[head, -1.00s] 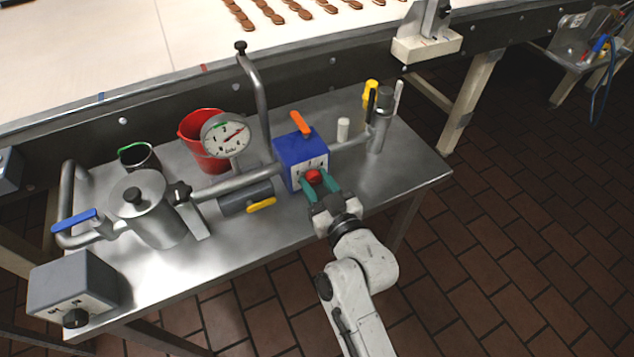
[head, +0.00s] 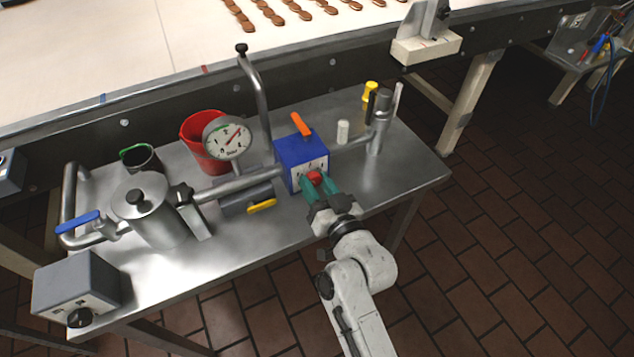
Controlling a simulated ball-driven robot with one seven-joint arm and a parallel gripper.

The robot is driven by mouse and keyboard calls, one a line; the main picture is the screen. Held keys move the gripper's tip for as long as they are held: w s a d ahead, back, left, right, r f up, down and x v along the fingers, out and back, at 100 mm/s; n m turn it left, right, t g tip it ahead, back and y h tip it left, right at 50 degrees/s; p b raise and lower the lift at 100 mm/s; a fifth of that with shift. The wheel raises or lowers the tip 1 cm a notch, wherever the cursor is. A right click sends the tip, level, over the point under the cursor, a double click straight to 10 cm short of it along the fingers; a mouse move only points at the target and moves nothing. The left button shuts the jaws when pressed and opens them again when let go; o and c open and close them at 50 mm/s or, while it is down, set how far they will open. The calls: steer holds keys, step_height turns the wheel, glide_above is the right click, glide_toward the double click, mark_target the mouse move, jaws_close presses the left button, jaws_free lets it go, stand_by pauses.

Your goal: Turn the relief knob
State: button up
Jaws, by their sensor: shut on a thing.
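The relief knob (head: 314,179) is red and sits on the front face of a blue box (head: 296,155) on the steel bench. The box has a white dial plate with dark marks around the knob, partly hidden by my fingers. My gripper (head: 315,184) comes from the lower right, its green fingers shut on the red knob, one on each side. An orange lever (head: 301,125) stands on top of the box.
A yellow-handled valve (head: 262,206) is left of my gripper. A steel pot (head: 145,208), a red bucket (head: 196,128), a grey box with a black knob (head: 78,285) and a small white cylinder (head: 343,131) are on the bench.

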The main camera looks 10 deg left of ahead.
steer(key=shift+m, duration=0.9)
steer(key=o, duration=1)
steer(key=shift+o, duration=0.2)
steer(key=shift+s+d, duration=0.1)
steer(key=b+v, duration=0.2)
steer(key=v, duration=0.8)
steer(key=shift+s+d, duration=0.2)
steer(key=shift+s, duration=0.05)
steer(key=shift+d+f, duration=0.1)
